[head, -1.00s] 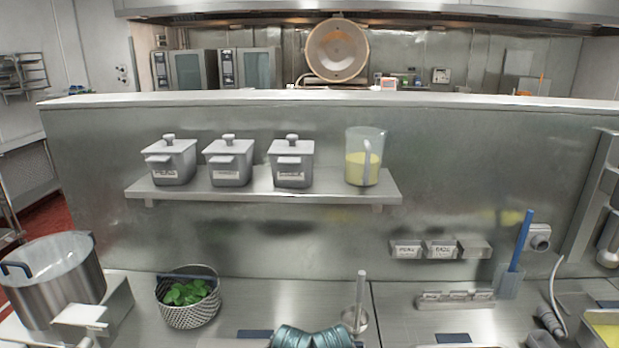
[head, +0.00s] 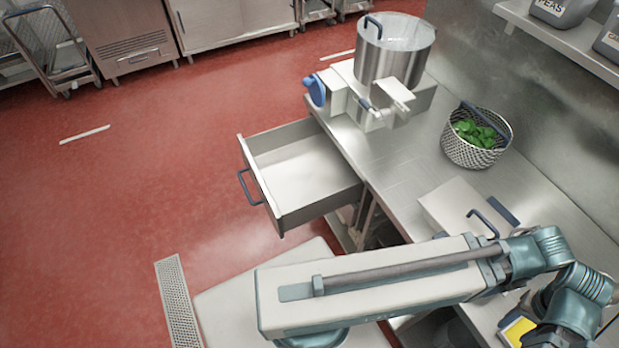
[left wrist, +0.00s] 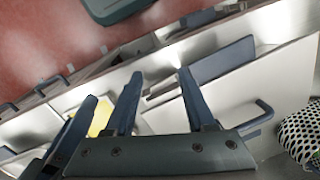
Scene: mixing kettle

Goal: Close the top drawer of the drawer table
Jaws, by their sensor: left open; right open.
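The top drawer (head: 300,170) is pulled out of the steel drawer table (head: 400,165) over the floor, with its dark handle (head: 247,187) toward the left. It looks empty. My left gripper (left wrist: 160,78) is open and empty in the left wrist view, above the worktop and apart from the drawer. In the head view my arm crosses the lower part of the picture, in front of the table.
A steel pot (head: 392,62) on a white machine stands at the table's far end. A wire basket (head: 476,150) of green leaves and a pale box (head: 455,205) with a dark handle sit on the worktop. The red floor (head: 130,170) left of the drawer is clear.

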